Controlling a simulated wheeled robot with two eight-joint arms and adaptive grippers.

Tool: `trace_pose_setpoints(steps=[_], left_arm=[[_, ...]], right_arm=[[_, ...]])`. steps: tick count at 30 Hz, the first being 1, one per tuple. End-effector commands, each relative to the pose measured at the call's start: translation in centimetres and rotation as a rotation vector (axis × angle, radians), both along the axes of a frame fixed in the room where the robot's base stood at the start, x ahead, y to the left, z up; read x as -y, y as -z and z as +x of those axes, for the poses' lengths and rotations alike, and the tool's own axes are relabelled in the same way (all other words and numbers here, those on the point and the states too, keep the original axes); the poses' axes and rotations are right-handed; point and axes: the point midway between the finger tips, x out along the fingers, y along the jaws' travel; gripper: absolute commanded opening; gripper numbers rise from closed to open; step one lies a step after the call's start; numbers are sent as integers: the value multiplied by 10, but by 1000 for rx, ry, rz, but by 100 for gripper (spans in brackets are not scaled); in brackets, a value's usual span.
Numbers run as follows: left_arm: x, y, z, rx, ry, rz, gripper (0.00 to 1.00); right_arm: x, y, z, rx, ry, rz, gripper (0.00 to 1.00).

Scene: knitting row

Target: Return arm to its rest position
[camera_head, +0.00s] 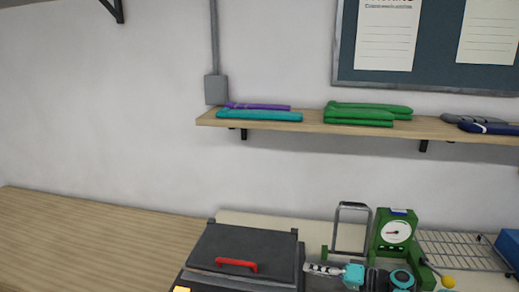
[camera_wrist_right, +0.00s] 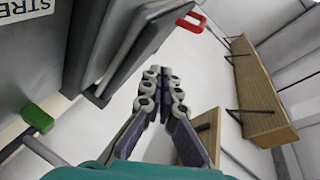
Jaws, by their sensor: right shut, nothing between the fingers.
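My right gripper (camera_head: 310,268) is low in the head view, reaching in from the right with its fingertips pointing left. Its fingers are shut and empty. In the right wrist view the fingers (camera_wrist_right: 155,76) stand close together at the tips with nothing between them. The fingertips are beside the right edge of a dark machine lid (camera_head: 215,245) with a red handle (camera_head: 237,265); whether they touch it cannot be told. The red handle also shows in the wrist view (camera_wrist_right: 191,22). My left gripper is not in view.
A green dial gauge (camera_head: 397,232) and grey upright frame (camera_head: 352,207) stand behind the right arm. A wire rack (camera_head: 460,250) and blue bin (camera_head: 509,247) are at right. A wall shelf (camera_head: 285,124) holds folded fabric-like items. The left wooden counter (camera_head: 80,240) is clear.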

Motion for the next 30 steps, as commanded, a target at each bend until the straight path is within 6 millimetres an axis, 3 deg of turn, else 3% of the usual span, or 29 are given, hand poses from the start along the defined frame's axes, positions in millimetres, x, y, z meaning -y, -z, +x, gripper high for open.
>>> trace_pose_setpoints(steps=[4, 11, 16, 21, 25, 30], left_arm=[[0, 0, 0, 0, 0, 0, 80], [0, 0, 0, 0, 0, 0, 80], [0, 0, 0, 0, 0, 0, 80], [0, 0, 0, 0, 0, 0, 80], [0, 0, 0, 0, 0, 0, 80], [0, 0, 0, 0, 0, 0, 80]], right_arm=[[-31, -8, -30, -119, 34, -180, 0], [-48, -6, -96, -231, 116, -479, 0], [-40, 0, -151, -246, 186, -702, 0], [-21, 6, -201, -206, 259, -911, 0], [-5, 10, -226, -157, 303, -1032, 0], [7, 11, -241, -110, 335, -1115, 0]])
